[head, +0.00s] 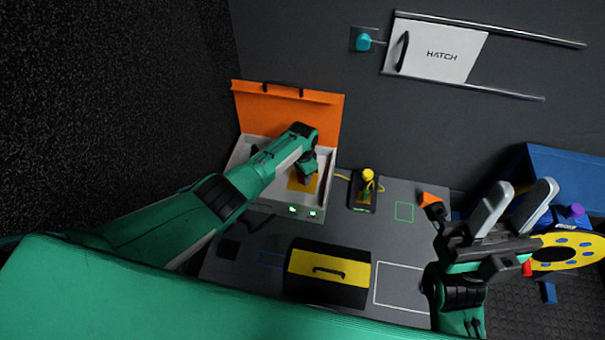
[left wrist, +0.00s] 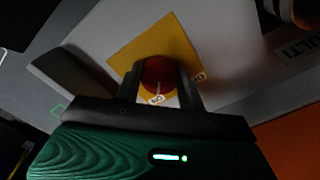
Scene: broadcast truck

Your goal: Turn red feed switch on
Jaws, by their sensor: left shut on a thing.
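The red feed switch is a round red knob (left wrist: 158,74) on a yellow plate (left wrist: 125,52), seen in the left wrist view. My left gripper (left wrist: 160,88) is shut on the knob, one finger on each side. A pale mark on the knob points toward a small white label (left wrist: 157,99), which appears to read ON. Another small label (left wrist: 198,76) sits beside it. In the head view, my left gripper (head: 304,178) reaches into the white case (head: 238,160) with the raised orange lid (head: 290,112), hiding the knob. My right gripper (head: 524,190) is open and empty at the right.
A yellow and black toolbox (head: 328,268) stands in front of the case. A small black device (head: 363,203) with a yellow top is right of it. A blue box (head: 565,170) and yellow disc (head: 570,251) are near my right arm. A hatch (head: 440,55) is on the wall.

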